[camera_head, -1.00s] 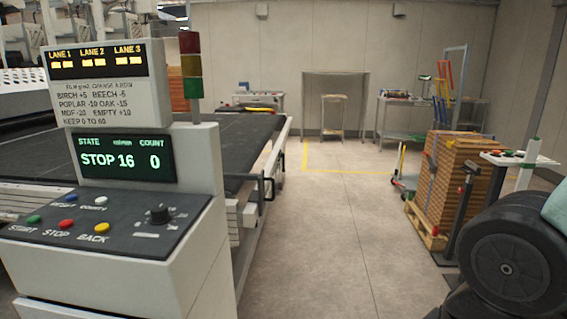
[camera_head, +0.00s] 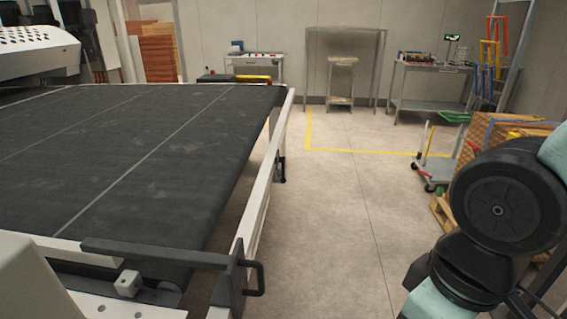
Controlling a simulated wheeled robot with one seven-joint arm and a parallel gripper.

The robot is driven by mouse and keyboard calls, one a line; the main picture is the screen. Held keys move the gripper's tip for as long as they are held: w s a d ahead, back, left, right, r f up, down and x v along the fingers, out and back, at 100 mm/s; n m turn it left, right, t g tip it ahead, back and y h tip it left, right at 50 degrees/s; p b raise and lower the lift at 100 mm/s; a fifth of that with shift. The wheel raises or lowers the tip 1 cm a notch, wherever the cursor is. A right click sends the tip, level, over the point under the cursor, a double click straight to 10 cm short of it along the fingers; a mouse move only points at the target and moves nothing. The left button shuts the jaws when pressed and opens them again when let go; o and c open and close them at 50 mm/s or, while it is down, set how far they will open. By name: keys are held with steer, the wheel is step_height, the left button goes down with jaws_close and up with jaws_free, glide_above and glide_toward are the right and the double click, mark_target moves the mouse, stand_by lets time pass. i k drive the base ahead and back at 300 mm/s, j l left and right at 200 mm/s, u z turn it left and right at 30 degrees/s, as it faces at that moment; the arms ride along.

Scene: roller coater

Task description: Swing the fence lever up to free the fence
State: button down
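A dark bar (camera_head: 150,254) lies across the near end of the black conveyor belt (camera_head: 130,165), likely the fence. A black loop handle (camera_head: 256,278) sticks out at its right end, beside the pale side rail (camera_head: 262,195). A small dark upright part (camera_head: 281,168) shows farther along that rail. I cannot tell for sure which of these is the fence lever. My arm fills the right edge with its dark joints. My gripper is out of view.
An aisle of bare concrete floor (camera_head: 330,230) runs right of the rail. A cart (camera_head: 440,170) and a pallet stack (camera_head: 490,140) stand on the right. Yellow floor tape (camera_head: 350,150) marks an area before the back tables (camera_head: 420,85).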

mark_target(282, 161)
steer(key=i, duration=0.85)
steer(key=j, duration=0.1)
